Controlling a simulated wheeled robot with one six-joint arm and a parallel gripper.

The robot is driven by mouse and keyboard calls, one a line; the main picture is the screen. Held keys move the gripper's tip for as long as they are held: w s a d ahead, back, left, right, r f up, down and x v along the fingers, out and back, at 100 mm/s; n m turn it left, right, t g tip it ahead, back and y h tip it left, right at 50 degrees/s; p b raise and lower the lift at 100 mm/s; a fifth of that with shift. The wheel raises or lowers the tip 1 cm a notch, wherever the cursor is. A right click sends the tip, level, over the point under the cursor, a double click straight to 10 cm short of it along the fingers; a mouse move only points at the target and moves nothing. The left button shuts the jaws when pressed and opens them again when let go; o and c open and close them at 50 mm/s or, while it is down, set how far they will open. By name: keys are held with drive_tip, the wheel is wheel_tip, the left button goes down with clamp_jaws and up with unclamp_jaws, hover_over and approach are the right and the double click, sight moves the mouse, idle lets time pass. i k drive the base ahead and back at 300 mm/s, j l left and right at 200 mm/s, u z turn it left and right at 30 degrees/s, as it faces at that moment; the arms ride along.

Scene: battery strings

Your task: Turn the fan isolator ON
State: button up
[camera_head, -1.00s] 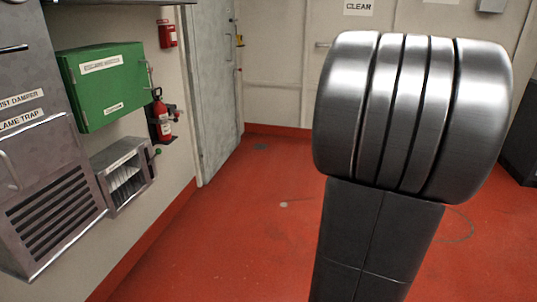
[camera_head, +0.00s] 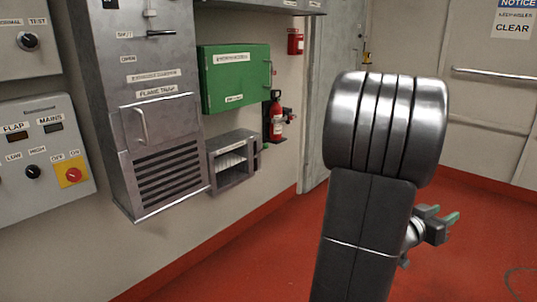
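A red rotary knob on a yellow plate (camera_head: 73,174) sits at the lower right of a grey control panel (camera_head: 40,198) at the left edge. OFF and ON labels are above it. No fan label can be read, but it looks like an isolator switch. The knob's exact pointing is too small to tell. My gripper (camera_head: 446,213) shows at the right, partly behind my arm. Its two green-tipped fingers are apart with nothing between them. It is far from the panel and touches nothing.
Another panel (camera_head: 25,62) with a TEST knob hangs above. The red floor (camera_head: 250,268) is clear.

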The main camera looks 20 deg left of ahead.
sight(73, 175)
drive_tip(key=u, duration=2.3)
drive_tip(key=i+l+u, duration=0.1)
drive_tip(key=u, duration=0.35)
drive_tip(key=l+u, duration=0.15)
drive_tip(key=u, duration=0.25)
drive_tip(key=l+u, duration=0.1)
drive_tip(key=u, duration=0.35)
drive_tip(key=l+u, duration=0.15)
drive_tip(key=l, duration=1.15)
drive_tip(key=k, duration=0.05)
